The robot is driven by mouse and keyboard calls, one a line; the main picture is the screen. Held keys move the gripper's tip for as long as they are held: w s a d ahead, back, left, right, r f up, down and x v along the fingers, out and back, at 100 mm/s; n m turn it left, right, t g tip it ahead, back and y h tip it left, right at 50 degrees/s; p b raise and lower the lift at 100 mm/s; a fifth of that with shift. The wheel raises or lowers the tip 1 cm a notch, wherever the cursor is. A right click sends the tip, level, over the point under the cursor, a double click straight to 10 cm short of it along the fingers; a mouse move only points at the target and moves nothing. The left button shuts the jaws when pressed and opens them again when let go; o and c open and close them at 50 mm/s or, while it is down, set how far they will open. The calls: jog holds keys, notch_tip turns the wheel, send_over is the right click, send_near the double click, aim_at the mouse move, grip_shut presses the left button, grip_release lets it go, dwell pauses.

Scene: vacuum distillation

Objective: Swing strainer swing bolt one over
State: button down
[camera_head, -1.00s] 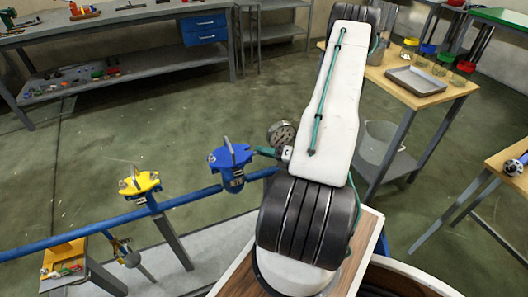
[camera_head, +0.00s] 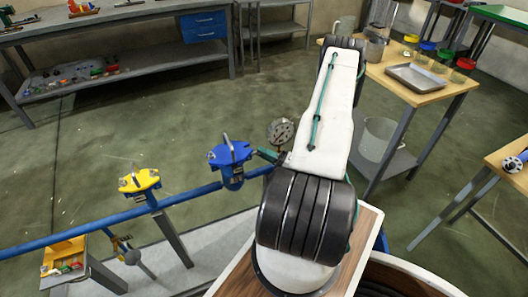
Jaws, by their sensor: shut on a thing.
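A blue strainer (camera_head: 232,166) with a lidded top sits on the blue pipe, left of my arm. A grey upright bolt or handle (camera_head: 226,139) stands at its lid; the small swing bolts are too small to tell apart. A yellow-topped fitting (camera_head: 139,180) with grey bolts sits further left on the same pipe. My gripper is not in view; my white and black arm reaches up the picture and hides what lies behind it.
A pressure gauge (camera_head: 281,131) stands close beside my arm, right of the strainer. The blue pipe (camera_head: 70,238) runs across the left. A wooden table (camera_head: 436,98) with a tray (camera_head: 415,77) is at right. Open floor lies behind the pipe.

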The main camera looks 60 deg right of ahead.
jog(key=c, duration=1.5)
grip_release()
jog(key=shift+c, duration=0.2)
jog(key=v, duration=0.7)
jog(key=shift+s+f, duration=0.2)
jog(key=shift+s, duration=0.15)
